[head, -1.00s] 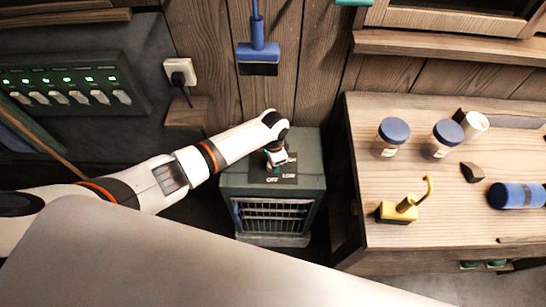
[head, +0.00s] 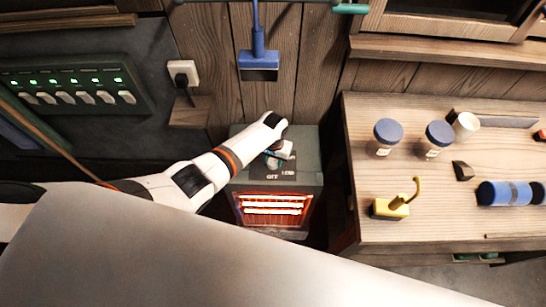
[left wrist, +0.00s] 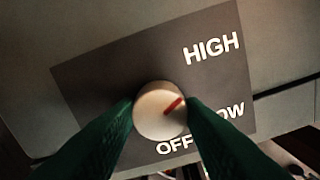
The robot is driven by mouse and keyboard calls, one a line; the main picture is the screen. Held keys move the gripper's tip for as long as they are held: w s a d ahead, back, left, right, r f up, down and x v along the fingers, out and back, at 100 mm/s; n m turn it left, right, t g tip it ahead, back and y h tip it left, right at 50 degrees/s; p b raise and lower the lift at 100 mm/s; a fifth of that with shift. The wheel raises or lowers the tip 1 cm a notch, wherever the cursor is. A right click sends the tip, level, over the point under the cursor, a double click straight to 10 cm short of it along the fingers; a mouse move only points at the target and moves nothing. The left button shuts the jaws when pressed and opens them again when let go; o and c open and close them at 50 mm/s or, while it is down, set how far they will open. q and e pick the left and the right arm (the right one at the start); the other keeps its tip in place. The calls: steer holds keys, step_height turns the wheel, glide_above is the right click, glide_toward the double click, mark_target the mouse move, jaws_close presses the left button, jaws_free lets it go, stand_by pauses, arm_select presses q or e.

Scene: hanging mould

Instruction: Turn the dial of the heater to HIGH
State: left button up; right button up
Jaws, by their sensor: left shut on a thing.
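The heater (head: 245,180) is a dark box on the floor with a glowing orange front grille (head: 272,206). Its top carries a dark plate with OFF, LOW and HIGH labels. In the left wrist view the dial (left wrist: 155,118) is a round pale knob. Its red mark points up and right, between LOW (left wrist: 232,112) and HIGH (left wrist: 212,47). My left gripper (head: 275,160) is over the heater top; its green fingers (left wrist: 160,115) are shut on the dial, one on each side. My right gripper is out of view.
A wooden workbench (head: 440,225) on the right holds two blue-lidded jars, a yellow tool (head: 390,208) and a blue cylinder (head: 505,193). A switch panel (head: 75,90) and wall socket (head: 184,73) are at left. A blue brush (head: 259,62) hangs behind the heater.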

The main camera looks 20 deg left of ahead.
mark_target(273, 161)
arm_select(q)
steer(key=shift+n, duration=0.5)
steer(key=o, duration=1)
steer(key=shift+r+p, duration=0.45)
steer(key=shift+r, duration=3.3)
